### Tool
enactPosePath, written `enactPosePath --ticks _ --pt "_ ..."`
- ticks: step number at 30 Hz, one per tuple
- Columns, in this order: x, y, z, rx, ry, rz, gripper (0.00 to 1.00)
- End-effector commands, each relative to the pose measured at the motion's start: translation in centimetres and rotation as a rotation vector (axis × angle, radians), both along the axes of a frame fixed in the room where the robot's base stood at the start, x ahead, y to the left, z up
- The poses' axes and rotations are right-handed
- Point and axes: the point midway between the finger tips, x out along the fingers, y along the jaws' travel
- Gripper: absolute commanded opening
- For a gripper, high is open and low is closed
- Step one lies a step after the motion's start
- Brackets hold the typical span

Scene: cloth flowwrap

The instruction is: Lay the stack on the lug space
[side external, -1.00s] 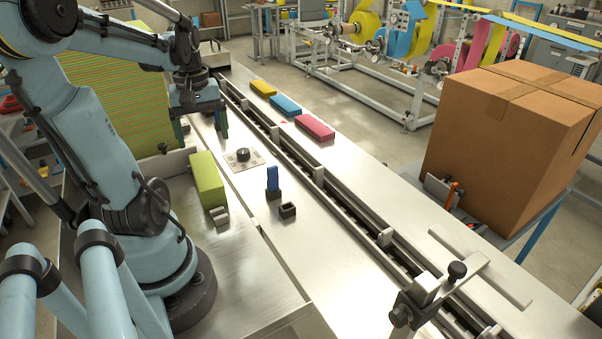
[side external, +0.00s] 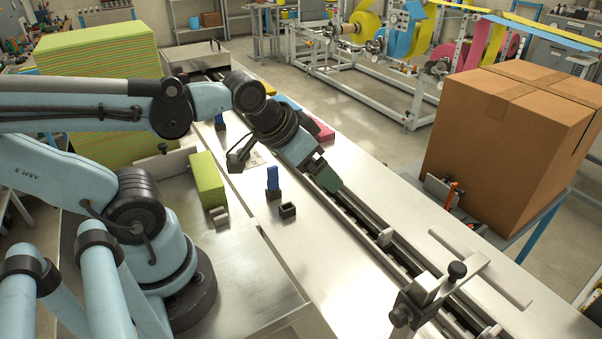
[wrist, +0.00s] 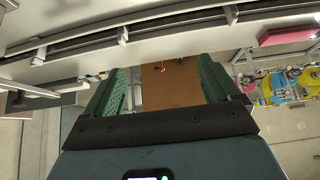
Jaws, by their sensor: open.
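My gripper (side external: 328,181) is tilted over the lug conveyor (side external: 362,222), a long dark channel with metal lugs (side external: 386,236). In the wrist view its green ridged fingers (wrist: 162,88) stand apart with nothing between them; only the distant carton shows through the gap. A green stack (side external: 208,180) lies on the steel table to the left of the conveyor, well away from my gripper. A pink stack (side external: 321,129) lies beyond the channel, partly hidden by my arm; it also shows in the wrist view (wrist: 290,33). A blue stack (side external: 288,102) is mostly covered.
A blue upright piece (side external: 272,177) and a small dark open holder (side external: 288,210) stand on the near plate. A clamp post with a black knob (side external: 457,270) rises at the channel's front. A large carton (side external: 505,130) stands right. A tall striped pile (side external: 95,60) stands back left.

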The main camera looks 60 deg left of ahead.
Motion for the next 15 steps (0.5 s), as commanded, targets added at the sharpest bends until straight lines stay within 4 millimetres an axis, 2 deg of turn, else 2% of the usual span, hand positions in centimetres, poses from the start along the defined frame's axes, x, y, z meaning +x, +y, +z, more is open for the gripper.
enactPosePath --ticks 10,13,15 --pt "0.0 0.4 0.0 -0.004 0.007 0.017 0.89" --pt "0.0 1.9 0.0 -0.016 0.035 0.086 0.89" --pt "-0.2 3.9 0.1 -0.034 0.072 0.178 0.89"
